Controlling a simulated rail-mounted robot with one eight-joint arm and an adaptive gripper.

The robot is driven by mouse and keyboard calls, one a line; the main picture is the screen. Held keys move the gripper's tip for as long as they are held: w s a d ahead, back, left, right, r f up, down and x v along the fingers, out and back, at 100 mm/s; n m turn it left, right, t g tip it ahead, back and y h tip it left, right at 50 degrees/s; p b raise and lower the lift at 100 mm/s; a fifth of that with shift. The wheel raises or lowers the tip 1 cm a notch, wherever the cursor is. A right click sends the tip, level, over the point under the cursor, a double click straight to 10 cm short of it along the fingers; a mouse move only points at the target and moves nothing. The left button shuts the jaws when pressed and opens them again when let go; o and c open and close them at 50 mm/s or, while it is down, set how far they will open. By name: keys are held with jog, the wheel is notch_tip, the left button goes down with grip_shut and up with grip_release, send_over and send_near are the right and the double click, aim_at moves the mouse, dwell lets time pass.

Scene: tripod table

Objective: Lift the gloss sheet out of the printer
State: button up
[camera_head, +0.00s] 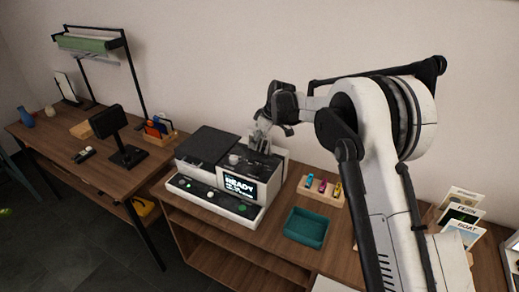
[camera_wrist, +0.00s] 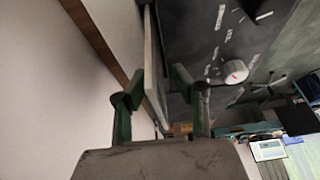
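The printer (camera_head: 205,165) stands on the wooden table, with a black top and a lit screen (camera_head: 239,187) reading READY. A pale upright panel or sheet (camera_head: 280,153) shows at its back right; I cannot tell for sure that it is the gloss sheet. My gripper (camera_head: 260,142) points down at the printer's back right. In the wrist view, my gripper (camera_wrist: 158,90) is open, with its fingers on either side of a thin pale sheet-like edge (camera_wrist: 153,70). Gaps seem to remain on both sides. The sheet's lower part is hidden.
A round white knob (camera_wrist: 235,72) rises from the printer's dark top, close to one finger. A teal tray (camera_head: 305,227) and a wooden holder with colored items (camera_head: 322,190) stand right of the printer. Cards (camera_head: 461,212) stand farther right. The wall is close behind.

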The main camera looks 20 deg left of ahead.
grip_shut()
